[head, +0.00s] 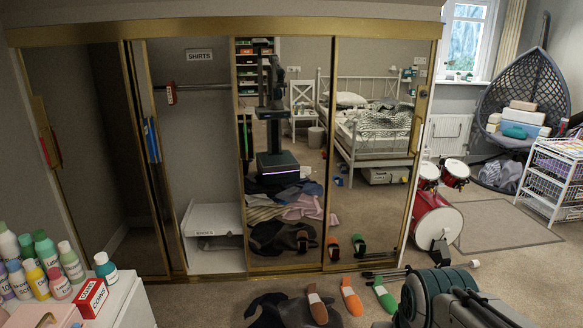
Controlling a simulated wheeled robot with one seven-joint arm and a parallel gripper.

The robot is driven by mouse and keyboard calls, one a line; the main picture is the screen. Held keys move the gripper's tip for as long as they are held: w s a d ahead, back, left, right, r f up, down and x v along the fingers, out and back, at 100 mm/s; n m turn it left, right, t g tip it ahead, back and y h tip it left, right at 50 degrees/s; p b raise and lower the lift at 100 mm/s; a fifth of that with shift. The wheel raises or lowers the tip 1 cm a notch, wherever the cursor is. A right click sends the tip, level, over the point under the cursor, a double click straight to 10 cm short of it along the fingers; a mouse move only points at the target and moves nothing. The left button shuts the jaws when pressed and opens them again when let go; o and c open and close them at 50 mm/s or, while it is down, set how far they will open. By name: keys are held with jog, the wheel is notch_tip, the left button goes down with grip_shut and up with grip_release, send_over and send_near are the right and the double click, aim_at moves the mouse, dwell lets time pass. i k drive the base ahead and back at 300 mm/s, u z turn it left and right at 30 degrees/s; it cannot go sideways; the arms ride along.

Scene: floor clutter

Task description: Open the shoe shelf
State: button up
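A low white shelf unit (213,218), which I take to be the shoe shelf, stands on the floor of the wardrobe, in the open bay left of the mirrors. A small label on its top front edge is too blurred to read. Below its front there is a dark gap with something greyish inside. A gold-framed mirrored door (285,150) stands just to its right and may hide part of it. Part of what looks like my arm shows at the bottom right, well away from the shelf. No gripper fingers can be made out.
Brown, orange and green shoes or brushes (350,297) and a dark cloth (280,311) lie on the floor before the mirrors. A white cabinet (128,305) with bottles blocks the lower left. A red drum (436,218) stands right. The bed and clothes pile are mirror reflections.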

aim_at(213, 220)
jog(key=u, duration=0.1)
jog(key=i, duration=1.55)
jog(key=u, duration=0.7)
jog(key=i, duration=1.65)
jog(key=u, duration=0.95)
jog(key=i, duration=0.65)
jog(key=u, duration=0.2)
